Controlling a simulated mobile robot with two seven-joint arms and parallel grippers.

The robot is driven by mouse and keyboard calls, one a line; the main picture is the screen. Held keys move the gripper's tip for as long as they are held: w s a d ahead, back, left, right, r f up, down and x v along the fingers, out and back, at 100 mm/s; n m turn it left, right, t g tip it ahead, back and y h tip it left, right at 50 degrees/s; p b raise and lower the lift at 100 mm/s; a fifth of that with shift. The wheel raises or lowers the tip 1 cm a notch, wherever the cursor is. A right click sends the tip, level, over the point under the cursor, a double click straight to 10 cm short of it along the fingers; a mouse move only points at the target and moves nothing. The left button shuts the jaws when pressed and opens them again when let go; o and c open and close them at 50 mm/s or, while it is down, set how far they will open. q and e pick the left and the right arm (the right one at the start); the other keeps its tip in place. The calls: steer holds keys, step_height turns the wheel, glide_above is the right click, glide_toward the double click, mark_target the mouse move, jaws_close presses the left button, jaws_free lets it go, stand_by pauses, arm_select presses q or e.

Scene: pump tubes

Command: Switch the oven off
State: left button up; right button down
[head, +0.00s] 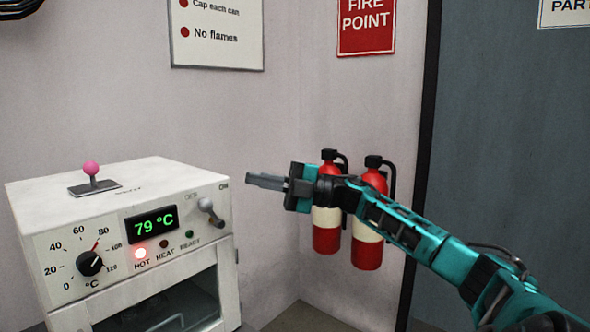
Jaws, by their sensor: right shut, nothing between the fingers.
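The white oven (130,215) stands at the lower left, its front panel facing me. Its green display (152,225) reads 79 °C. The red HOT lamp (141,253) is lit; the HEAT and READY lamps look unlit. The black dial (90,263) points near 80. A grey toggle switch (210,211) sits at the panel's upper right, near an ON label. A pink-knobbed lever (91,170) stands on the oven's top. My right gripper (250,181) is shut and empty, to the right of the switch and slightly higher in the picture, apart from it. My left gripper is not in view.
Two red fire extinguishers (327,236) (368,247) hang at the wall behind my right arm. A red FIRE POINT sign (366,25) and a white notice (216,38) are on the wall. A grey door (510,130) is at right.

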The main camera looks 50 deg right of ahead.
steer(key=shift+s+d+r+b, duration=0.3)
steer(key=shift+s+d+r, duration=0.35)
steer(key=shift+s+d, duration=0.3)
steer(key=shift+s+d+r+b, duration=0.3)
steer(key=shift+s+d+r, duration=0.3)
steer(key=shift+s+d, duration=0.3)
steer(key=shift+a, duration=0.1)
